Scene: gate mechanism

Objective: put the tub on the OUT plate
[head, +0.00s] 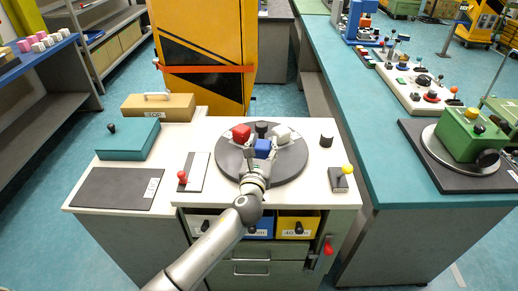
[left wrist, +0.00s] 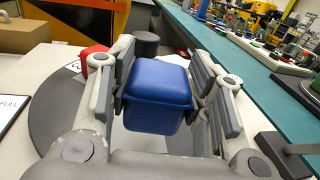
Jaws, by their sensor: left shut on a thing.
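A blue tub (head: 262,148) with a rounded lid is between the fingers of my left gripper (head: 260,156), over the dark round turntable (head: 226,160). In the left wrist view the blue tub (left wrist: 157,97) fills the gap between the finger pads, and the left gripper (left wrist: 163,85) is shut on it. I cannot tell whether the tub touches the turntable. A flat dark plate (head: 115,188) with a small white label lies at the front left of the white worktop; its label is too small to read. My right gripper is not in view.
A red block (head: 241,133), a black cylinder (head: 261,129) and a white piece (head: 282,134) stand close behind the tub. A red-knobbed lever (head: 183,177) stands between turntable and dark plate. A teal box (head: 128,139) is behind that plate. A yellow-knobbed lever (head: 346,170) is right.

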